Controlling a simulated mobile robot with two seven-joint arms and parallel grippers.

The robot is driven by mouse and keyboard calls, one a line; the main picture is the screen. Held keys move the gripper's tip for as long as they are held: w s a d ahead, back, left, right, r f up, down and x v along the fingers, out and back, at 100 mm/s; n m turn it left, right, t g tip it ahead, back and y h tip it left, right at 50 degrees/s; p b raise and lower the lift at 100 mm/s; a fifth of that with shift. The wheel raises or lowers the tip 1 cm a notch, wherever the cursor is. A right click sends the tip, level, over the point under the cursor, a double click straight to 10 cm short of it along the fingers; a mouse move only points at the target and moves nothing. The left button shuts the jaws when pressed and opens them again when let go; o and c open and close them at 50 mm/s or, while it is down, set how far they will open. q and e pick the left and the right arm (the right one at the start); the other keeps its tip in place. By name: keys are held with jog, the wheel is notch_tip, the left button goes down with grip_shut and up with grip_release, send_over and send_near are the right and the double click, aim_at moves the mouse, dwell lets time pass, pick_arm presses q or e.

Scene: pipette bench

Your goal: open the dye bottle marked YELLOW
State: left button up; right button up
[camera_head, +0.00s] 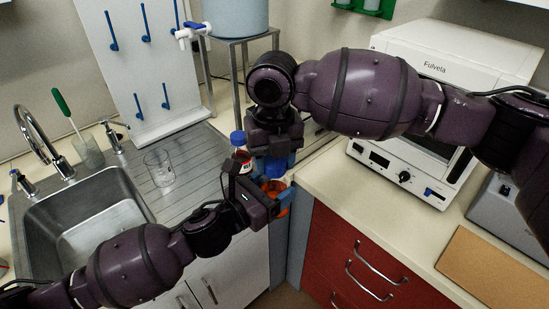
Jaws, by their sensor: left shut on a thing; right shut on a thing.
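A bottle with orange contents (281,199) is held at the front edge of the counter, near the corner between the sink side and the red drawers. Its label cannot be read. My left gripper (272,197) is shut on this bottle from the left and partly hides it. My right gripper (274,163) comes down from above and is shut on the blue cap (272,174) over the bottle. Whether the cap is still seated on the neck cannot be told.
Another bottle with a blue cap and red contents (242,157) stands just left of the grippers on the drainboard. An empty glass beaker (159,167) stands further left, beside the sink (88,222). A white oven (455,65) stands at the right.

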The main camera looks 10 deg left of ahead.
jog(key=n, duration=0.4)
jog(key=shift+w+a+r, duration=0.1)
jog(key=shift+w+r, duration=0.05)
jog(key=n, duration=0.5)
jog(key=shift+n, duration=0.3)
jog(key=o, duration=1)
